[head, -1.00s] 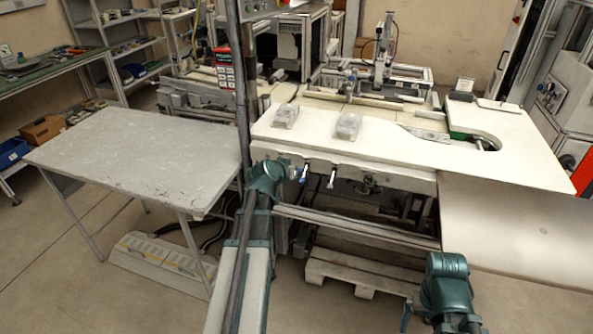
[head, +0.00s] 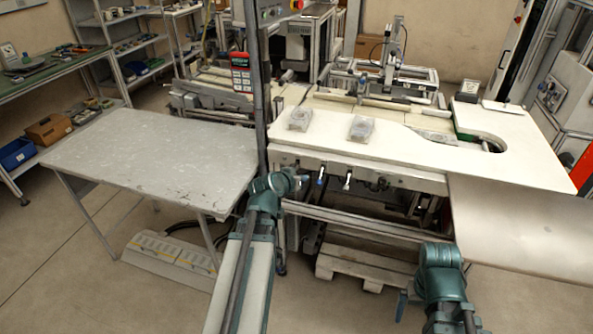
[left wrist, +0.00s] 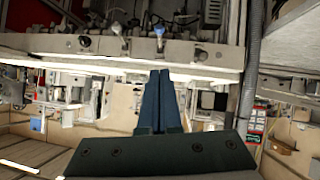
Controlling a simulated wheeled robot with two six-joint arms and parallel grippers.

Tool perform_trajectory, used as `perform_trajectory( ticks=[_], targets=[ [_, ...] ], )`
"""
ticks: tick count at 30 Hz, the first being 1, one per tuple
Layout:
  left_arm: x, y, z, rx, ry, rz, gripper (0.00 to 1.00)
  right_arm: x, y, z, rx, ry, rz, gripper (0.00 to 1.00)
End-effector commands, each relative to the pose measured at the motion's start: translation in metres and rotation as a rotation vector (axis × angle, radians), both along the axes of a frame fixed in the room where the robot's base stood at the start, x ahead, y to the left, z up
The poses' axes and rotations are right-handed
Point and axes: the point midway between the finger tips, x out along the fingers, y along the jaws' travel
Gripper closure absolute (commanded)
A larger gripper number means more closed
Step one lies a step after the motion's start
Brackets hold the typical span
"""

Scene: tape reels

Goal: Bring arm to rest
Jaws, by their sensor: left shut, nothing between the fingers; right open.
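My left gripper (left wrist: 160,74) shows in the left wrist view with its dark blue fingers together and nothing between them. In the head view my left arm reaches up from the bottom centre, and its teal wrist (head: 268,187) stands in front of the white worktable's near edge (head: 400,178). The left fingertips are hard to make out there. My right arm's teal wrist (head: 440,268) is at the lower right, below the worktable's metal apron. My right gripper (head: 403,304) is open, only partly visible beside that wrist, with nothing seen held.
Two clear grey packs (head: 299,118) (head: 361,128) lie on the white worktable. A grey table (head: 150,155) stands to the left. A wooden pallet (head: 365,267) lies under the worktable. A metal sheet (head: 520,230) slopes at the right.

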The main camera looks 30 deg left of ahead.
Motion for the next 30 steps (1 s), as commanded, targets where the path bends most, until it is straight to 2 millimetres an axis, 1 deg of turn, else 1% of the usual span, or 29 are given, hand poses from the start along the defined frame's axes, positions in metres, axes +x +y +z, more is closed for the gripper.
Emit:
perform_trajectory(
  ticks=[1, 4, 19, 21, 23, 26, 27, 29, 30],
  targets=[
    [-0.004, -0.004, 0.003, 0.000, 0.000, -0.001, 1.00, 0.000, 0.000, 0.003, 0.000, 0.000, 0.000, 0.00],
    [-0.006, -0.007, 0.004, 0.000, 0.000, -0.001, 1.00, 0.000, 0.000, 0.004, 0.000, 0.000, 0.000, 0.00],
    [-0.006, -0.007, 0.003, 0.000, 0.000, -0.001, 1.00, 0.000, 0.000, 0.003, 0.000, 0.000, 0.000, 0.00],
    [-0.006, -0.012, 0.002, -0.002, 0.008, -0.011, 1.00, 0.000, 0.000, 0.003, 0.000, 0.000, 0.000, 0.00],
    [-0.005, -0.026, -0.003, -0.005, 0.032, -0.038, 1.00, 0.000, 0.000, 0.003, 0.000, 0.000, 0.000, 0.00],
    [-0.006, -0.071, -0.018, -0.012, 0.120, -0.128, 1.00, 0.000, 0.000, 0.003, 0.000, 0.000, 0.000, 0.00],
    [-0.009, -0.095, -0.027, -0.012, 0.173, -0.177, 1.00, 0.000, 0.000, 0.003, 0.000, 0.000, 0.000, 0.00],
    [-0.019, -0.134, -0.042, -0.006, 0.266, -0.252, 1.00, 0.000, 0.000, 0.003, 0.000, 0.000, 0.000, 0.00],
    [-0.027, -0.158, -0.051, 0.000, 0.330, -0.298, 1.00, 0.000, 0.000, 0.003, 0.000, 0.000, 0.000, 0.00]
  ],
)
